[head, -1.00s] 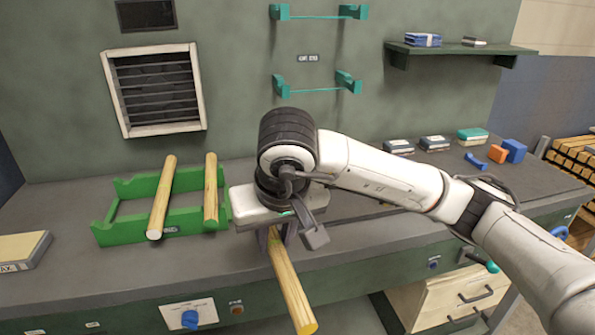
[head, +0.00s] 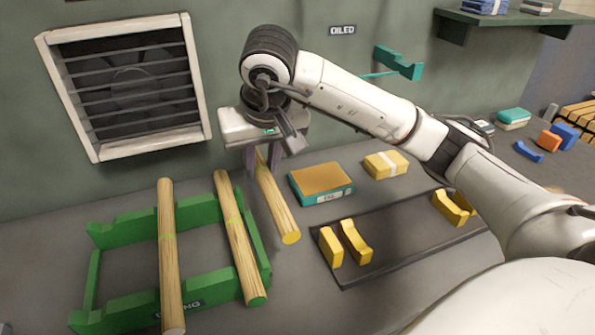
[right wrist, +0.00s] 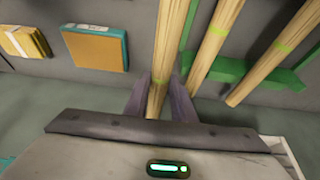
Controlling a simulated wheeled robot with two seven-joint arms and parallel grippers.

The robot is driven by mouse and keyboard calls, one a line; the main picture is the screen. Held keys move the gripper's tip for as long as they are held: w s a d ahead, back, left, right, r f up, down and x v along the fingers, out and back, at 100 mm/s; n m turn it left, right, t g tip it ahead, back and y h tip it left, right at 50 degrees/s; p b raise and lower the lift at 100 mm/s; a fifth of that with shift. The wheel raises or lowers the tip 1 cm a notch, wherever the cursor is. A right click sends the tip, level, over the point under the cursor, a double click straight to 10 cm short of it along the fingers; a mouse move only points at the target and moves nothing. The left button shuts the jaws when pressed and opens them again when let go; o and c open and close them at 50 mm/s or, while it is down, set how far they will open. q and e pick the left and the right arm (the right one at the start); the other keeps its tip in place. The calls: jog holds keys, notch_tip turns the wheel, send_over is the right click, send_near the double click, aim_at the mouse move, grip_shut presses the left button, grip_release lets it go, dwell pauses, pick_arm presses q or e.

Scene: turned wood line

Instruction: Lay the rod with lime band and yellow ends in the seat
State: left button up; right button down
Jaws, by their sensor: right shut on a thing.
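My right gripper (head: 262,160) is shut on a light wooden rod (head: 277,205) with a yellow near end. In the right wrist view the rod (right wrist: 160,50) runs between the fingers (right wrist: 155,100), with a lime band close to them. In the head view the rod slants toward me above the bench, right of the green rack. A dark tray (head: 395,247) to its right has yellow notched supports: a pair at its left (head: 355,242) and more at its right (head: 450,208), partly beside my arm. They look like the seat. Nothing lies in the left pair. My left gripper is out of view.
The green rack (head: 120,312) holds two rods, one with a green end (head: 240,240) and one with a pale end (head: 167,250). A teal-edged box (head: 320,183) and a yellow block (head: 386,164) stand behind the tray. A teal wall bracket (head: 398,63) hangs above.

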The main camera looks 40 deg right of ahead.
jog(key=f, duration=0.2)
jog(key=s+f, duration=0.1)
jog(key=f, duration=0.1)
jog(key=shift+f, duration=0.25)
jog(key=shift+w+f, duration=0.2)
jog(key=shift+f, duration=2.3)
jog(key=c, duration=1.5)
grip_release()
jog(key=shift+c, duration=0.2)
jog(key=shift+o, duration=0.3)
jog(key=shift+r, duration=0.1)
